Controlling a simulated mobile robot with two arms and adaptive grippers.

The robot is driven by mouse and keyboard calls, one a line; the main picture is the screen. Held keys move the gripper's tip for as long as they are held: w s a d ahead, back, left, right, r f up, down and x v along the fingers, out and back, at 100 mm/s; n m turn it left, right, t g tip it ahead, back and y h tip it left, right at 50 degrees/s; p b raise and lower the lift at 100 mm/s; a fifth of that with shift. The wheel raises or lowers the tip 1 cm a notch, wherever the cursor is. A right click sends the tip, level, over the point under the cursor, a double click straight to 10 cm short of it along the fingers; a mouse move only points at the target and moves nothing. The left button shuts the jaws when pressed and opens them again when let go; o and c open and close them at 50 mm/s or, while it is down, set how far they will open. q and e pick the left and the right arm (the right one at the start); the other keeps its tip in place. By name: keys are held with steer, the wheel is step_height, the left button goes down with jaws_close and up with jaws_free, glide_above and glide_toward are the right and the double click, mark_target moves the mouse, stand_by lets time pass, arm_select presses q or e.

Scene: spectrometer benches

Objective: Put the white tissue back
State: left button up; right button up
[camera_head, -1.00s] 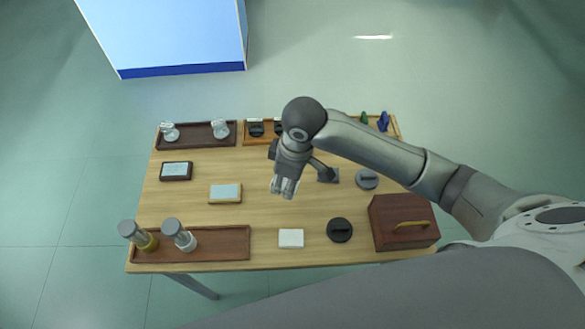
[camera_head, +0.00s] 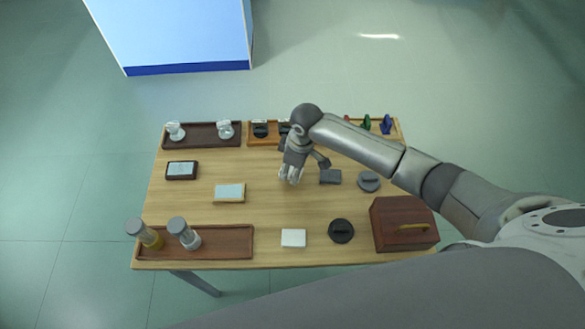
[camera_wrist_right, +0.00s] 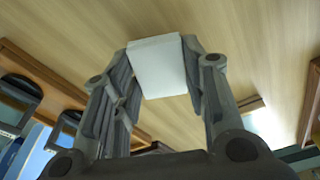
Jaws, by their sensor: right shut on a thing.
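My right gripper (camera_head: 290,178) hangs over the middle of the table, pointing down. In the right wrist view my right gripper (camera_wrist_right: 160,75) is shut on a flat white piece, the white tissue (camera_wrist_right: 157,66), held between its fingertips with bare table wood behind it. In the head view the held tissue is hidden or too small to make out. A similar white block (camera_head: 293,238) lies on the table near the front edge. My left gripper is out of view.
On the wooden table (camera_head: 270,208) stand a dark box with a handle (camera_head: 404,224), a black round piece (camera_head: 341,231), a front tray with shakers (camera_head: 225,242), a framed pale pad (camera_head: 230,192) and a grey block (camera_head: 330,177). Back trays (camera_head: 202,142) line the far edge. The centre is mostly clear.

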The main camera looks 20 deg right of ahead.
steer(key=shift+f, duration=0.6)
steer(key=shift+f, duration=0.15)
steer(key=o, duration=0.9)
step_height(320, 180, up, 12)
steer(key=s+d, duration=0.1)
steer(key=shift+d+b, duration=0.2)
steer(key=shift+b, duration=0.2)
steer(key=shift+s, duration=0.1)
